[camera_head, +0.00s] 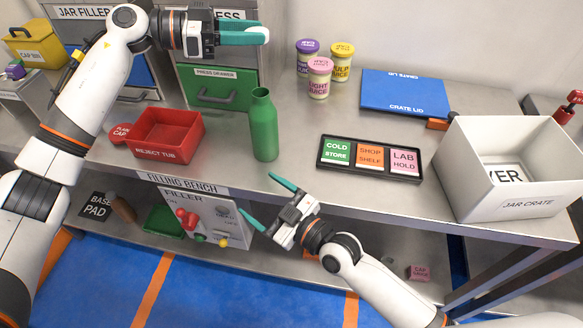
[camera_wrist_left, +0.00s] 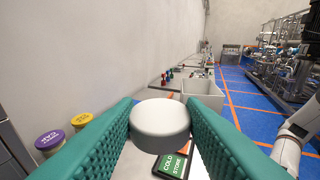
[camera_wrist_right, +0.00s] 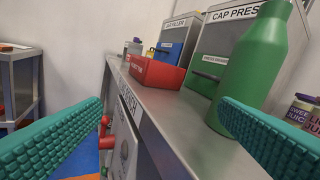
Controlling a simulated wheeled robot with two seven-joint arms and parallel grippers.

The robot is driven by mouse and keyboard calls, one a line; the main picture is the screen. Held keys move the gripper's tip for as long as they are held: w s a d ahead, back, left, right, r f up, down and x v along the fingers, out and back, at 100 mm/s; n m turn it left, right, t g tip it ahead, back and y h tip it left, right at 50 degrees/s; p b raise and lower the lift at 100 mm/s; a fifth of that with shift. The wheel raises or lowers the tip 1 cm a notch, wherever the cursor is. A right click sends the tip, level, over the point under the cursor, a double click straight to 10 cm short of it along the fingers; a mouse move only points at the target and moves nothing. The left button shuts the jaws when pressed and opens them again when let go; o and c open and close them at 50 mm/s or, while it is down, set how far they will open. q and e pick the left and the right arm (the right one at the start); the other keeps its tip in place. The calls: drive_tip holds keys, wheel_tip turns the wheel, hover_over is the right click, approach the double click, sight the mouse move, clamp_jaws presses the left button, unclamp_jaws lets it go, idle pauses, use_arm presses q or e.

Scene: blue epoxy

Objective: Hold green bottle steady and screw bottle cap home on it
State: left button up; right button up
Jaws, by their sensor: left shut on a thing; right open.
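The green bottle (camera_head: 263,125) stands upright and uncapped on the filling bench, and it also shows at the right in the right wrist view (camera_wrist_right: 252,70). My left gripper (camera_head: 266,34) is above and behind the bottle. In the right wrist view the bottle appears beyond the right finger.
A red reject tub (camera_head: 168,134) stands left of the bottle. A black tray (camera_head: 371,177) with three labelled plates lies to the right. Several lidded jars (camera_head: 319,78) stand behind. A white jar crate (camera_head: 512,170) and blue crate lid (camera_head: 404,92) are at the right. Bench around the bottle is clear.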

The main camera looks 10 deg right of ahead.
sight(264, 137)
drive_tip(key=w+d+m+t+h, duration=0.1)
drive_tip(key=w+d+m, duration=0.1)
drive_tip(key=w+d+m+t+h, duration=0.1)
drive_tip(key=w+d+m, duration=0.1)
drive_tip(key=w+d+r+m+t+h, duration=0.1)
drive_tip(key=w+d+m+h, duration=0.1)
drive_tip(key=shift+w+r, duration=0.1)
drive_tip(key=shift+w+m, duration=0.25)
drive_tip(key=shift+m, duration=0.05)
drive_tip(key=x, duration=1.1)
drive_tip(key=shift+w, duration=0.3)
drive_tip(key=c, duration=1.4)
drive_tip(key=shift+c, duration=0.2)
